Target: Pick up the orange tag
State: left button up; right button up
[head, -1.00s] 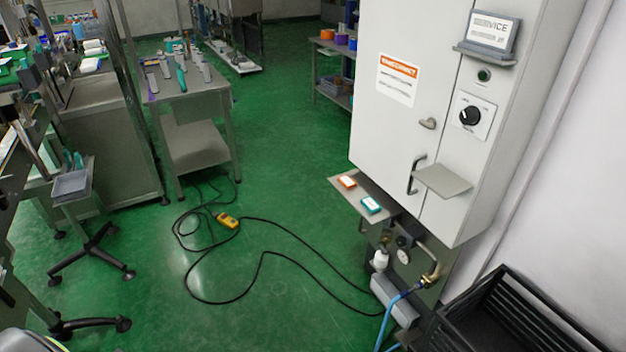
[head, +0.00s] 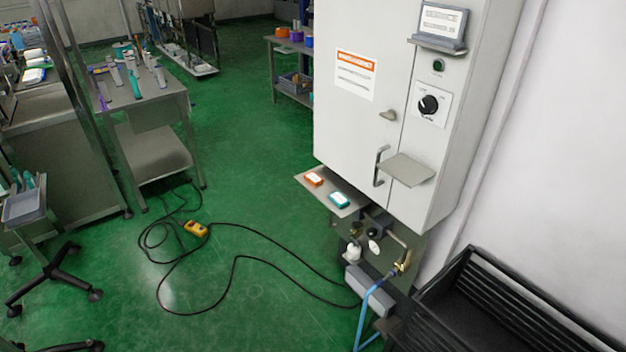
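The orange tag (head: 314,179) lies flat on a small metal shelf (head: 325,207) at the lower left of the grey cabinet. It has a white label on top. A teal tag (head: 339,200) lies beside it on the same shelf, to its right and nearer to me, with a small gap between them. Neither of my grippers is in view.
The grey cabinet (head: 352,125) stands against the right wall, with an empty small shelf (head: 408,170) on its front. Pipes and a gauge (head: 374,247) sit below. A black crate (head: 470,310) is at lower right. Black cable and a yellow pendant (head: 196,229) lie on the green floor.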

aim_at(312, 177)
jog(key=i+j+z, duration=0.3)
jog(key=i, duration=0.15)
jog(key=i+j+z, duration=0.25)
jog(key=i+j, duration=0.15)
